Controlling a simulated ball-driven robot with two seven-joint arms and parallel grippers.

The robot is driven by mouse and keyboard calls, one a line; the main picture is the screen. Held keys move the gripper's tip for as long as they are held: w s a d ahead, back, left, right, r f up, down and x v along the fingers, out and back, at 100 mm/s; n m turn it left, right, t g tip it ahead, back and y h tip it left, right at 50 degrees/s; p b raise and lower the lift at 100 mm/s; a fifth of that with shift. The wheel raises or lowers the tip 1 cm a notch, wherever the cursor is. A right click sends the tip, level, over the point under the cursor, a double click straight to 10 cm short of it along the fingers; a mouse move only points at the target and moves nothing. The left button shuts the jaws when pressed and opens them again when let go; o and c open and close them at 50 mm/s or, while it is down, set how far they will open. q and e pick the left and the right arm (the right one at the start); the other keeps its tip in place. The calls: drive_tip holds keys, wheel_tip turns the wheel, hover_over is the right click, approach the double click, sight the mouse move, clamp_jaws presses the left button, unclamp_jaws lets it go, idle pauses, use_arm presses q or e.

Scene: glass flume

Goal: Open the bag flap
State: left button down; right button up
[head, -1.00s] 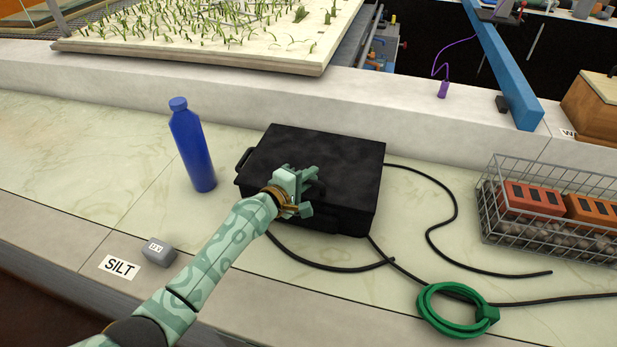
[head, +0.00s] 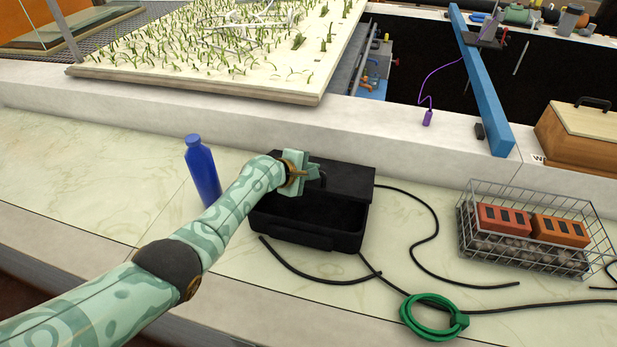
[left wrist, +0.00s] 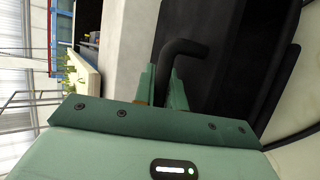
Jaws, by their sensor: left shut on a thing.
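The black bag (head: 335,240) sits on the pale stone ledge in the head view, with its front opening showing a dark inside. Its flap (head: 350,182) is swung up and back toward the low wall. My left gripper (head: 316,178) is at the flap's left part, shut on its black handle. In the left wrist view the bent black handle (left wrist: 188,48) rises from between the left gripper's green fingers (left wrist: 165,85). My arm hides the bag's left back corner. My right gripper is in neither view.
A blue bottle (head: 203,172) stands left of the bag, close behind my left forearm. A black cable (head: 430,235) runs right of the bag, near a green coil (head: 425,318). A wire basket (head: 470,240) with orange blocks stands further right.

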use_arm(q)
drive_tip(key=shift+w+d+r+g, duration=0.15)
drive_tip(key=shift+w+r+g, duration=0.35)
drive_tip(key=shift+w+r, duration=0.3)
drive_tip(key=shift+w+d+r+b, duration=0.15)
drive_tip(key=shift+w+r+b, duration=0.45)
drive_tip(key=shift+r, duration=0.3)
drive_tip(key=c, duration=1.7)
unclamp_jaws()
drive_tip(key=shift+w, duration=0.1)
